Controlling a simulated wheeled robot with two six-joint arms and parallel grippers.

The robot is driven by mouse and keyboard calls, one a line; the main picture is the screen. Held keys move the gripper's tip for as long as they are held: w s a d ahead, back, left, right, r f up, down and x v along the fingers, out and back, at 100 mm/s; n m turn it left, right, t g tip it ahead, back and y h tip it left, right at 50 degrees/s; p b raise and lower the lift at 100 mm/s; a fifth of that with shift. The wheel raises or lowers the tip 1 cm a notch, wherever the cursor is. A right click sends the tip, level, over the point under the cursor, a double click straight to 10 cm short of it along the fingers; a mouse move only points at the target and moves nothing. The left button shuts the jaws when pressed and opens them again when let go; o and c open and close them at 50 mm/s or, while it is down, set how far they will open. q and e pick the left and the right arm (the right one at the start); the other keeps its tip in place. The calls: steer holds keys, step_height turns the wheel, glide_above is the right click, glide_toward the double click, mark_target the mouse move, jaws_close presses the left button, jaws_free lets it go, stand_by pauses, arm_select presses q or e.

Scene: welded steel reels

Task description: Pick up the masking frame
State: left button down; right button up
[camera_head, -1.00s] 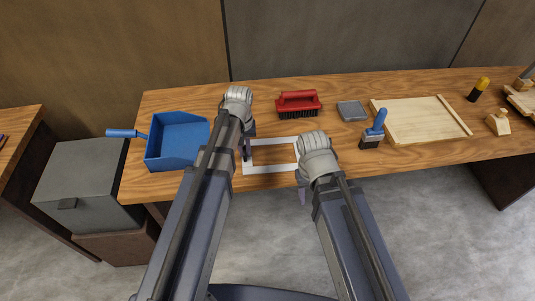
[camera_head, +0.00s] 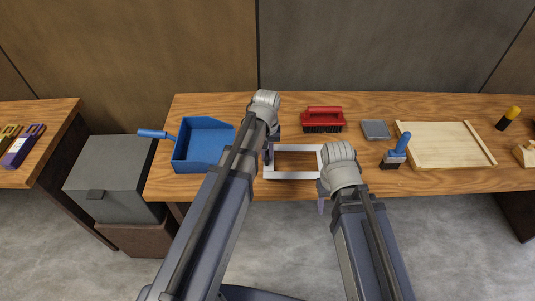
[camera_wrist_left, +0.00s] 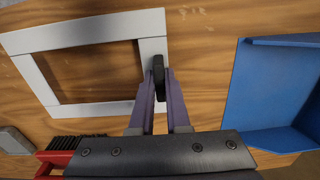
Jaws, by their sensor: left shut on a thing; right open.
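The masking frame (camera_head: 294,176) is a white open rectangle at the front edge of the wooden table, left of centre in front of the red brush. It also shows in the left wrist view (camera_wrist_left: 90,33). My left gripper (camera_head: 268,152) is shut on one side bar of the frame; its fingertips (camera_wrist_left: 158,75) meet on that bar in the wrist view. I cannot tell whether the frame is clear of the tabletop. My right gripper (camera_head: 321,205) is open, by the frame's right front corner and mostly hidden behind its own wrist.
A blue dustpan (camera_head: 205,145) lies left of the frame.

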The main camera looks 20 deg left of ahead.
arm_select(q)
step_height(320, 180, up, 7)
steer(key=p, duration=0.5)
steer(key=shift+f, duration=0.15)
